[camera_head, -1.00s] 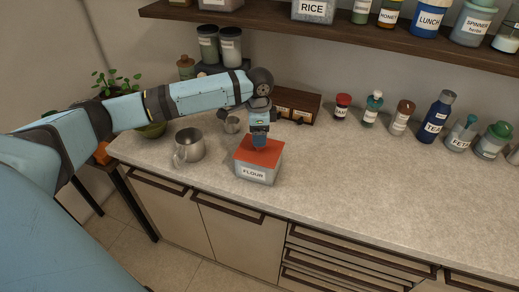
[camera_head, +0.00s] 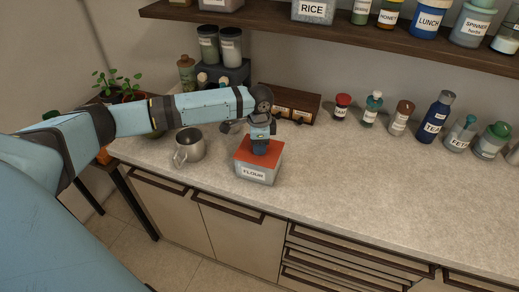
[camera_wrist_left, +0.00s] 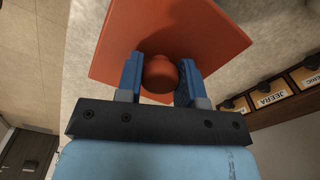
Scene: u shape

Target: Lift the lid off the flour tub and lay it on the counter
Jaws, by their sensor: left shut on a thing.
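The flour tub (camera_head: 256,174) is a pale box labelled FLOUR on the counter (camera_head: 350,190). Its orange-red lid (camera_head: 244,153) sits on top of it in the head view, with no clear gap between them. My left gripper (camera_head: 259,147) points down over the lid's middle. In the left wrist view, the lid (camera_wrist_left: 190,30) fills the top, and its round knob (camera_wrist_left: 160,75) lies between the two blue fingers. The left gripper is shut on this knob. My right gripper does not show.
A metal mug (camera_head: 190,145) stands left of the tub. A brown drawer box (camera_head: 290,101) stands behind it. Several jars, including a TEA bottle (camera_head: 436,118), line the wall on the right. The counter right of the tub is clear.

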